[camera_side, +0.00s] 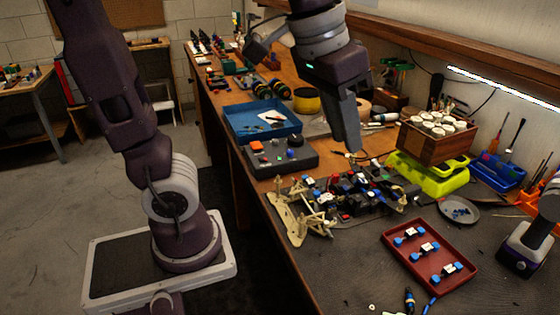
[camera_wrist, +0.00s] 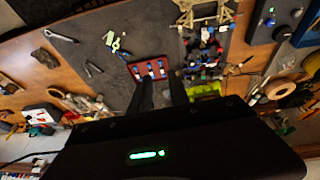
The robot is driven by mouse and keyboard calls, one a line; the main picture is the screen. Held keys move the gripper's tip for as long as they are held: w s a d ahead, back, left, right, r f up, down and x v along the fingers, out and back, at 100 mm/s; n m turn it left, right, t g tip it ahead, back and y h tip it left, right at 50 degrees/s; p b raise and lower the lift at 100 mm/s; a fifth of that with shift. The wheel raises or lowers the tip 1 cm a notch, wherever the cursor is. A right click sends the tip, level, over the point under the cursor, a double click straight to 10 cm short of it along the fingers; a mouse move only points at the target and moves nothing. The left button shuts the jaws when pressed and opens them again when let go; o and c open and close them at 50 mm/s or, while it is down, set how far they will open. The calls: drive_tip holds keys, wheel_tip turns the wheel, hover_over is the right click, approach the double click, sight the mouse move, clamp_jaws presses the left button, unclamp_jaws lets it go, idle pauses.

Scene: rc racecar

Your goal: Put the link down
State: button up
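Three small links with blue ends and black-and-white middles sit in a red tray (camera_side: 403,264) at the front right of the bench: a back link (camera_side: 409,236), a middle link (camera_side: 425,249) and a front link (camera_side: 447,271). The red tray (camera_wrist: 134,68) also shows in the wrist view, partly behind my fingers. My gripper (camera_side: 350,150) points down above the bench, behind the partly built race car (camera_side: 355,190). In the wrist view my gripper (camera_wrist: 160,82) has its two dark fingers apart, with no held thing visible between them.
A yellow-green stand (camera_side: 425,175) and a wooden box of white jars (camera_side: 437,138) stand right of the car. A grey dish (camera_side: 459,211) lies behind the tray. Bare mat lies left of the red tray.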

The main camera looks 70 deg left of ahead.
drive_tip(key=s+a+f+t, duration=0.1)
drive_tip(key=s+f, duration=0.4)
drive_tip(key=s, duration=0.6)
drive_tip(key=shift+a+t+y, duration=0.3)
drive_tip(key=shift+a+t, duration=0.1)
drive_tip(key=shift+a, duration=0.4)
